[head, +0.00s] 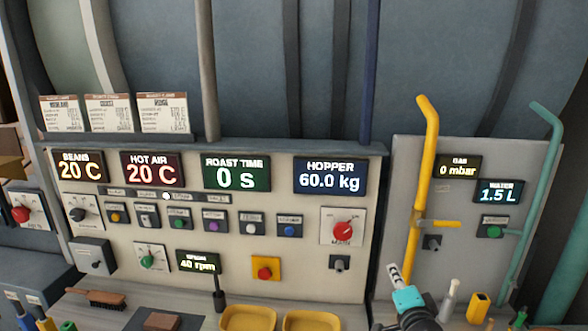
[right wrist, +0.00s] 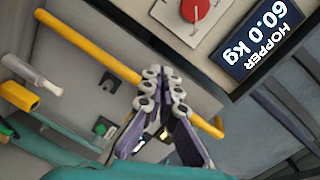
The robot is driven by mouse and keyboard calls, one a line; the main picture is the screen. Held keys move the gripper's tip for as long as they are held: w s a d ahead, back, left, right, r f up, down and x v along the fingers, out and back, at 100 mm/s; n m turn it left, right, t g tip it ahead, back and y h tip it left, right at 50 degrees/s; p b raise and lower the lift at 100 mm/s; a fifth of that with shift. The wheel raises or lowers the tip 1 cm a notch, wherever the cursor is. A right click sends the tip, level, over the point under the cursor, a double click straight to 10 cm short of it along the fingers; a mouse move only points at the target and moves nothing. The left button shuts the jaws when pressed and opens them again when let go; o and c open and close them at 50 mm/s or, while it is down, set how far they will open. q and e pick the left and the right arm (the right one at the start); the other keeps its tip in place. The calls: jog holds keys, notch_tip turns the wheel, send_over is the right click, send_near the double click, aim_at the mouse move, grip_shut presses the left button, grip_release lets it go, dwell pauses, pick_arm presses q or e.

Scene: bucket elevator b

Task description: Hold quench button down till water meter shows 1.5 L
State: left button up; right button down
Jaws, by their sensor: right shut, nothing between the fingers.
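The water meter (head: 497,191) on the right panel reads 1.5 L. A row of small push buttons runs across the control panel, with a blue button (head: 289,230) at its right end. The button labels are too small to read, so I cannot tell which is the quench button. My right gripper (head: 394,270) is shut and empty, low in front of the right panel, below and to the right of the button row and clear of it. In the right wrist view, its closed fingers (right wrist: 163,78) overlap the yellow pipe in the picture. My left gripper is not in view.
The hopper display (head: 330,176) reads 60.0 kg. A yellow pipe (head: 424,160) with a side handle and a teal pipe (head: 528,200) stand at the right panel. Yellow trays (head: 248,320), a brush (head: 97,298) and small tools lie on the ledge below.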

jog(key=s+a+f+n+g+y+b, duration=0.1)
jog(key=s+a+f+n+g+y, duration=0.25)
jog(key=s+a+f+n, duration=0.45)
jog(key=s+d+f+n+g+h, duration=0.1)
jog(key=s+f+n+g, duration=0.2)
jog(key=s+f, duration=0.2)
jog(key=s+f+n+g+h+b, duration=0.1)
jog(key=s+f+n+g, duration=0.2)
jog(key=s, duration=0.7)
notch_tip(320, 180, down, 3)
jog(key=shift+s+d+r+h, duration=0.15)
jog(key=shift+d+r+h, duration=0.05)
jog(key=shift+d+h, duration=0.15)
dwell(1.1)
